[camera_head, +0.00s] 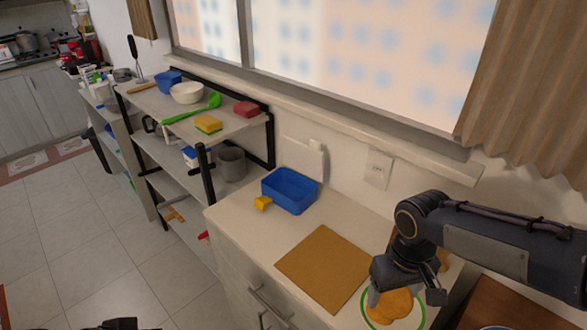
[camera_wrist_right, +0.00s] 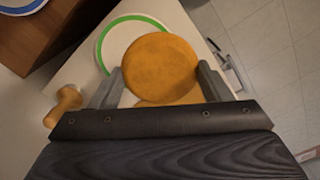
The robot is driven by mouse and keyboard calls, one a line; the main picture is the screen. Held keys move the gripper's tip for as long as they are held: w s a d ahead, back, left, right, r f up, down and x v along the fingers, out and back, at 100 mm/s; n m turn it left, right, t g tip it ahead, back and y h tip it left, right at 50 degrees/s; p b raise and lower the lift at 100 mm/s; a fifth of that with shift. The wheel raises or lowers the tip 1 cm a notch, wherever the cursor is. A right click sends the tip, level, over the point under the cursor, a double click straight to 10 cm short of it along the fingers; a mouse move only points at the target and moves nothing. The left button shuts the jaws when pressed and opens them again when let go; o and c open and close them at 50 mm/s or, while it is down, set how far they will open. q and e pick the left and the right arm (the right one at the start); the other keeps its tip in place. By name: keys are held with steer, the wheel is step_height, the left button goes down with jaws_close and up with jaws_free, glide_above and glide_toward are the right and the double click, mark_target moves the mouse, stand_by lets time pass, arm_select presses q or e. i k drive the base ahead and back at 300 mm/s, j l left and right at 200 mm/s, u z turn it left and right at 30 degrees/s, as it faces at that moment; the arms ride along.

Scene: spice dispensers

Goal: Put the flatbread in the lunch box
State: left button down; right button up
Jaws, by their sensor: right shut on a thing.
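The blue lunch box (camera_head: 290,191) stands open on the counter by the wall, left of my right gripper. The round orange-brown flatbread (camera_head: 391,306) is at the white, green-rimmed plate (camera_head: 366,318) at the bottom right. My right gripper (camera_head: 405,296) is shut on the flatbread. In the right wrist view the flatbread (camera_wrist_right: 160,66) sits between the two fingers (camera_wrist_right: 160,86), in front of the plate (camera_wrist_right: 108,40). Another orange edge shows below it; I cannot tell whether it is a second piece. A dark part at the bottom edge may be my left gripper (camera_head: 120,323); its fingers are hidden.
A brown board (camera_head: 324,267) lies flat between the plate and the lunch box. A small yellow object (camera_head: 263,203) stands beside the box. A wooden shaker-like piece (camera_wrist_right: 66,104) is near the right gripper. A shelf (camera_head: 225,124) with bowls and sponges stands at the left.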

mark_target(295, 196)
steer(key=i, duration=0.15)
steer(key=i+j+z, duration=0.1)
steer(key=j, duration=0.25)
steer(key=i+j+z, duration=0.1)
steer(key=i+j, duration=0.15)
steer(key=i+j+z, duration=0.1)
steer(key=j, duration=0.35)
steer(key=i+j+z, duration=0.1)
steer(key=i+j, duration=0.15)
steer(key=j, duration=0.15)
steer(key=i+j+z, duration=0.1)
steer(key=j, duration=0.25)
steer(key=i+j+z, duration=0.1)
steer(key=j, duration=0.3)
